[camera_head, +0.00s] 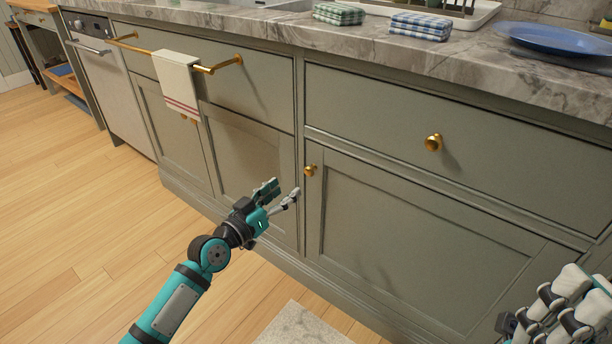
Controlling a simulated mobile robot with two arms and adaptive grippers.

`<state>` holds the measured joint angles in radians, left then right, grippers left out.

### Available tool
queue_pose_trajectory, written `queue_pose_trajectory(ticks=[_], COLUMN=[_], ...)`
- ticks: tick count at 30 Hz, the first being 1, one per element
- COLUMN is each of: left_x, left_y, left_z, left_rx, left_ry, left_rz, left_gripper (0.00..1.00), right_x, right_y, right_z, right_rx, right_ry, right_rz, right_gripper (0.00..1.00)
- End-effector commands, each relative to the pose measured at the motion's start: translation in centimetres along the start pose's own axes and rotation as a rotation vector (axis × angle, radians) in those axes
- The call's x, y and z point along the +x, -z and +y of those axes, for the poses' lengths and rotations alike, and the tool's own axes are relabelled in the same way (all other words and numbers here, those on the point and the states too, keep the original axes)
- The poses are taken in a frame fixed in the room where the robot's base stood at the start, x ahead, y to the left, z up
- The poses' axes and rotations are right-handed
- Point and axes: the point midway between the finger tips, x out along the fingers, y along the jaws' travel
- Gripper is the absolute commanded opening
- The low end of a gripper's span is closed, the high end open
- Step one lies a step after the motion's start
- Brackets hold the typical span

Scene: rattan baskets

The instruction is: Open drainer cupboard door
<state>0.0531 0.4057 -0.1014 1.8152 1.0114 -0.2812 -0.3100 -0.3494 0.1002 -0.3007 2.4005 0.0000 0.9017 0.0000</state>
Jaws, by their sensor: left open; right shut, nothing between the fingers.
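The grey-green cupboard door (410,240) at the right is closed and has a round brass knob (310,170) at its upper left corner. It lies below a drawer front and the counter where the drainer stands. My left gripper (284,190) is open and empty, with its fingers pointing up and right, a little below and left of this knob in the picture. It appears apart from the knob. My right gripper (578,303) is shut and empty at the lower right corner, partly cut off by the frame.
A closed drawer (450,140) with a brass knob is above the door. To the left are closed doors (250,165) and a brass rail (222,66) with a striped towel (179,82). Folded cloths (420,26) and a blue plate (555,39) sit on the counter. The wood floor at left is clear.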

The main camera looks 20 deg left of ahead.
Motion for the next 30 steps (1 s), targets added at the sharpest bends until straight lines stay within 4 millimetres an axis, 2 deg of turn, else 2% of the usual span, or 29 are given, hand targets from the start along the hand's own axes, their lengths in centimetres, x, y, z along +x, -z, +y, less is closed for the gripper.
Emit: queue_pose_trajectory(ticks=[1, 6, 12, 18, 26, 30], left_x=[1.3, 4.9, 8.0, 9.3, 9.4, 9.4], left_y=[0.0, -0.2, -0.2, -0.1, -0.1, -0.1], left_z=[0.1, 0.0, 0.0, 0.1, 0.1, 0.1], left_rx=[-0.003, -0.002, -0.001, 0.000, 0.000, 0.000], left_ry=[-0.002, -0.001, -0.001, -0.001, -0.001, -0.001], left_rz=[0.004, 0.002, 0.001, -0.001, -0.002, -0.002], left_gripper=[0.53, 0.53, 0.53, 0.53, 0.53, 0.37], right_x=[-0.4, -1.2, -1.9, -2.1, -2.1, -2.1], right_y=[-0.1, -0.3, -0.4, -0.5, -0.5, -0.5], right_z=[0.0, 0.0, 0.0, 0.0, 0.0, 0.0], right_rx=[0.000, 0.000, 0.000, 0.000, 0.000, 0.000], right_ry=[0.000, 0.000, 0.000, 0.000, 0.000, 0.000], right_rz=[-0.001, -0.002, -0.002, -0.003, -0.003, -0.003], right_gripper=[0.00, 0.00, 0.00, 0.00, 0.00, 0.00])
